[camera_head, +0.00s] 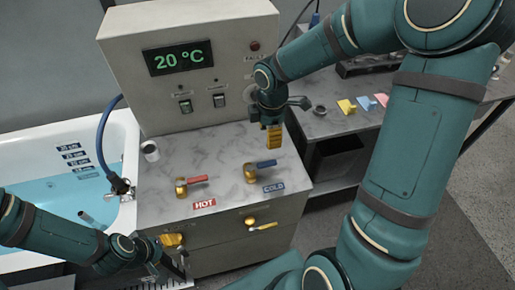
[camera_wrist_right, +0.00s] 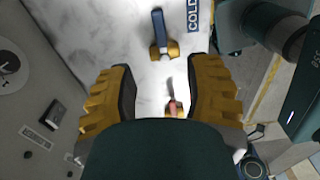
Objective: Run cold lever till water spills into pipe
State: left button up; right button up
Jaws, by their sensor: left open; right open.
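The cold lever (camera_head: 263,164) has a blue handle on a brass valve, beside a blue COLD label on the marble counter. In the right wrist view the blue lever (camera_wrist_right: 158,28) lies beyond the fingertips, untouched. My right gripper (camera_head: 273,137) is open, pointing down above the counter near the cold lever; its yellow fingers (camera_wrist_right: 160,95) are apart. The red hot lever (camera_head: 192,180) stands to the left. The bathtub (camera_head: 115,130) holds blue water (camera_head: 58,190); a grey pipe (camera_head: 86,216) stands in it. My left gripper (camera_head: 174,247) is open below the counter's front edge.
The control box (camera_head: 215,70) reads 20 °C and rises behind the levers. A yellow-handled valve (camera_head: 262,226) is on the front panel. A white cup (camera_head: 151,151) stands on the counter. Colored pieces (camera_head: 366,102) lie on the right table.

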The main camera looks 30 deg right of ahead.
aim_at(268, 163)
notch_tip(268, 163, down, 13)
jog(key=shift+f+b, duration=0.2)
jog(key=shift+b, duration=0.85)
grip_shut()
